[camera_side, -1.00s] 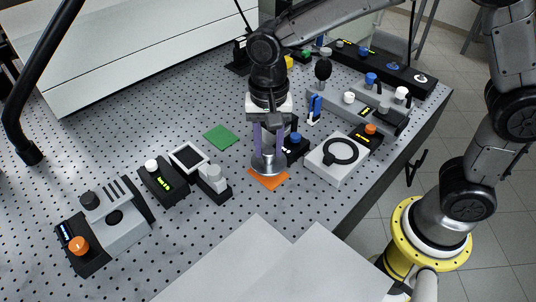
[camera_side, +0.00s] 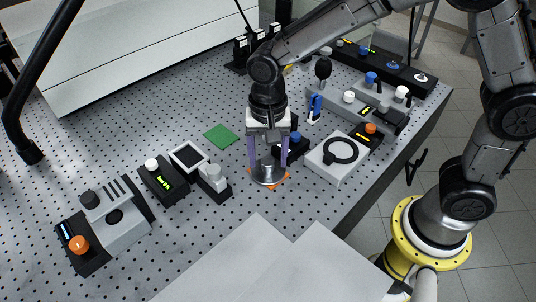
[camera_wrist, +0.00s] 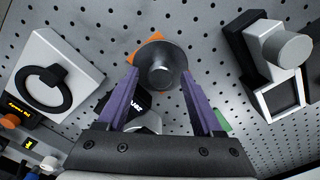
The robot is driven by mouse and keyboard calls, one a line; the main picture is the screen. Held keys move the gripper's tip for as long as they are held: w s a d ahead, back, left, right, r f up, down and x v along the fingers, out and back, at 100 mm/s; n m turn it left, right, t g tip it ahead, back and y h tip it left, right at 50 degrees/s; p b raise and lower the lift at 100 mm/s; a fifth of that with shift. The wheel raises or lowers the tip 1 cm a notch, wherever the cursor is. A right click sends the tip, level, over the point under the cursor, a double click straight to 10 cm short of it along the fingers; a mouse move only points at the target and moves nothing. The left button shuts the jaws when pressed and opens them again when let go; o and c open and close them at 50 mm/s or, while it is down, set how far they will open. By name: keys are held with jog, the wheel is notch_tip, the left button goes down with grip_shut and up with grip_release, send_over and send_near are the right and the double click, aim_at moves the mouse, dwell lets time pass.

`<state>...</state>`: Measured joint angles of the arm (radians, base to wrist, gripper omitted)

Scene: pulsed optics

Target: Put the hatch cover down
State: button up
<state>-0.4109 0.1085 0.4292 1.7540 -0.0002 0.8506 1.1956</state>
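The hatch cover, which I take to be the round metal disc with a small central knob (camera_side: 268,176), lies flat over the orange square (camera_side: 285,173), hiding most of it. It also shows in the wrist view as a dark disc (camera_wrist: 160,54) with a pale knob, an orange corner peeking out behind it. My gripper (camera_side: 268,166) points down above the disc. Its two purple fingers are spread wide, one on each side of the knob, with clear gaps. In the wrist view the gripper (camera_wrist: 159,75) holds nothing between its fingers.
A white box with a black ring (camera_side: 324,165) stands close on the right. A dark block with a blue knob (camera_side: 295,143) is just behind the gripper. A grey-knobbed device (camera_side: 214,181) stands to the left. A green square (camera_side: 221,137) lies bare on the perforated table.

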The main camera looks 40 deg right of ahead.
aim_at(269, 161)
jog(key=shift+r, duration=0.1)
notch_tip(269, 161, up, 12)
dwell(0.5)
jog(key=s+d+r+n+t, duration=0.1)
jog(key=s+d+n+t, duration=0.4)
jog(key=s+d+n, duration=0.4)
jog(key=s+d, duration=0.6)
jog(key=s, duration=0.3)
jog(key=shift+t, duration=0.3)
jog(key=shift+r, duration=0.1)
